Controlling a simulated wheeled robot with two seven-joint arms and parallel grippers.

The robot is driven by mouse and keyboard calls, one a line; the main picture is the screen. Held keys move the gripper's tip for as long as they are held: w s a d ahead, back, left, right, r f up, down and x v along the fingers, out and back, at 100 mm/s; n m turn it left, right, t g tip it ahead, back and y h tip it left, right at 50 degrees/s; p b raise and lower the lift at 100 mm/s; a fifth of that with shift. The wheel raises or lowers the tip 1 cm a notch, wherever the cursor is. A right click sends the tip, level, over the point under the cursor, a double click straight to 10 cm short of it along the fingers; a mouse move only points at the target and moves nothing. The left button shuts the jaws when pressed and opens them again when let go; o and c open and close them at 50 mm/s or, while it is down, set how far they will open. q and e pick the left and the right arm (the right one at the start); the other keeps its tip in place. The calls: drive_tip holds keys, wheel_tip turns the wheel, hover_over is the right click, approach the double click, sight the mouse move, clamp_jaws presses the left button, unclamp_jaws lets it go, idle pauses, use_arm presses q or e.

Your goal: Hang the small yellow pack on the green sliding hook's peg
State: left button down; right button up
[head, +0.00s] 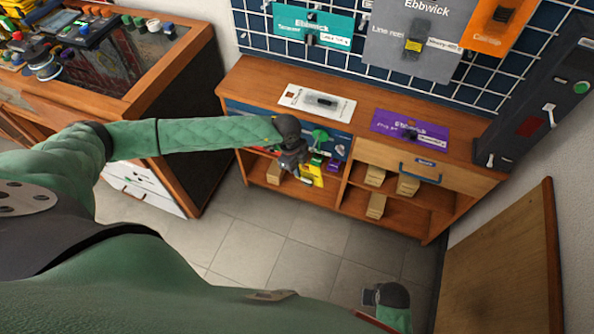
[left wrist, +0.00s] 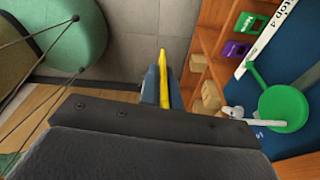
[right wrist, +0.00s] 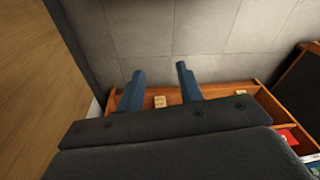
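The small yellow pack (head: 313,174) is between the fingers of my left gripper (head: 300,168), in front of the shelf unit. In the left wrist view the pack (left wrist: 164,75) is a thin yellow edge pinched between two blue fingers. The green sliding hook (head: 320,135) is just above and right of the gripper in the head view. In the left wrist view it is a green disc (left wrist: 283,107) with a pale peg to its left, apart from the pack. My right gripper (right wrist: 160,80) is open and empty above the floor.
Small purple (left wrist: 236,48) and green (left wrist: 250,22) packs are near the blue rail panel. The wooden cabinet (head: 380,115) carries a white card pack (head: 316,102) and a purple one (head: 410,130). A wooden panel (head: 500,270) stands at right. The floor (head: 270,235) in front is clear.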

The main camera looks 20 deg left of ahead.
use_arm(q)
drive_tip(key=shift+s+f+n, duration=0.25)
drive_tip(key=shift+f+n, duration=0.1)
drive_tip(key=shift+n, duration=0.55)
